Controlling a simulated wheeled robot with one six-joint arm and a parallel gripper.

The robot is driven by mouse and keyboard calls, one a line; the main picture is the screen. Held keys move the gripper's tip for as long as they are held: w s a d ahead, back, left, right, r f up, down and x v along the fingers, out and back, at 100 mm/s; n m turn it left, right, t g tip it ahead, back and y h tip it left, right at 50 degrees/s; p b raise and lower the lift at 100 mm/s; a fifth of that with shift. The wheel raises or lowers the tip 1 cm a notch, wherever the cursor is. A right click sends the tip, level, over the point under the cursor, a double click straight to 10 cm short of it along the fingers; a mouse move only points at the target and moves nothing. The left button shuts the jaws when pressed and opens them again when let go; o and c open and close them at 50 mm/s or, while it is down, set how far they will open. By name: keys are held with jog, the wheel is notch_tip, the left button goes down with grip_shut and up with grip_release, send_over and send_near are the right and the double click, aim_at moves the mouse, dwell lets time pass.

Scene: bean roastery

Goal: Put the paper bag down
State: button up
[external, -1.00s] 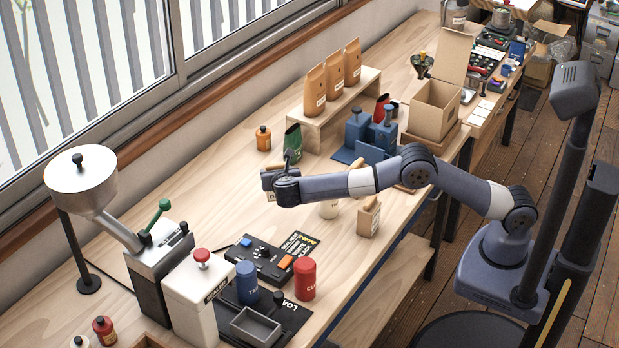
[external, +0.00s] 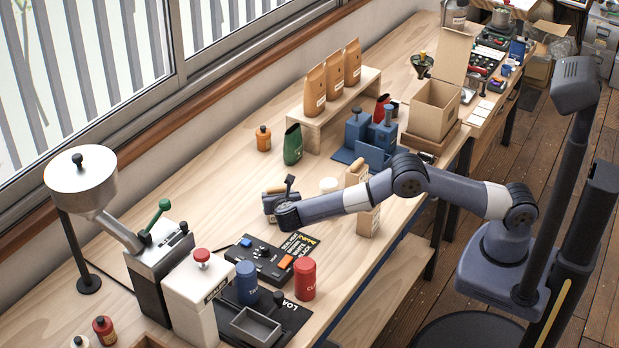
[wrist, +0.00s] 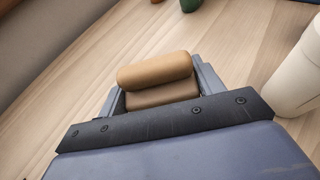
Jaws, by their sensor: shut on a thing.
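The paper bag is tan with a rolled top; it shows between my fingers in the wrist view (wrist: 155,70) and as a small tan patch in the external view (external: 274,189). My gripper (external: 273,203) is shut on it, low over the wooden bench (external: 215,195), behind the black control panel. My gripper and wrist hide most of the bag in the external view. I cannot tell whether its base touches the bench.
A white cup (external: 329,185) stands right of my gripper. A tan upright container (external: 369,222) is partly behind my arm. The black control panel (external: 262,258) lies in front. A green bag (external: 293,146) and an orange bottle (external: 263,138) stand behind. Bench to the left is clear.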

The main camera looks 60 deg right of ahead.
jog(key=o, duration=1)
jog(key=shift+r, duration=0.25)
jog(key=b+v, duration=0.1)
jog(key=v, duration=1.1)
jog(key=shift+b, duration=0.3)
